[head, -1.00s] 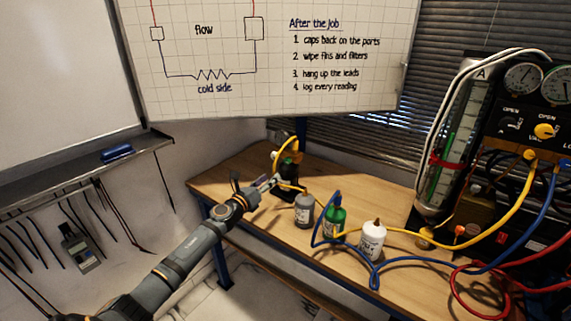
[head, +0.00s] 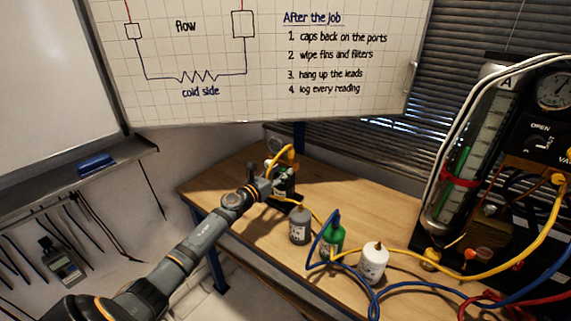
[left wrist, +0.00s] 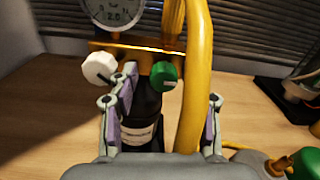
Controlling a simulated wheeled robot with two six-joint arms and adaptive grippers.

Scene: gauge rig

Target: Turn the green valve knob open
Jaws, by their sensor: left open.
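The green valve knob (left wrist: 164,76) shows in the left wrist view, on a yellow fitting below a dial gauge (left wrist: 112,10). A white knob (left wrist: 99,68) sits to its left. A dark bottle (left wrist: 142,115) with a pale label is below the fitting. My left gripper (left wrist: 170,90) is open; the green knob appears between its fingers, and I see no contact with it. A thick yellow hose (left wrist: 193,75) also appears between the fingers. In the head view my left gripper (head: 262,186) is at the bench's far-left part, and I cannot make out the green knob there. My right gripper is not in view.
A grey bottle (head: 299,226), a green bottle (head: 332,239) and a white bottle (head: 374,263) stand on the wooden bench (head: 355,205). Yellow and blue hoses loop around them. A large gauge rig (head: 470,170) stands at the right.

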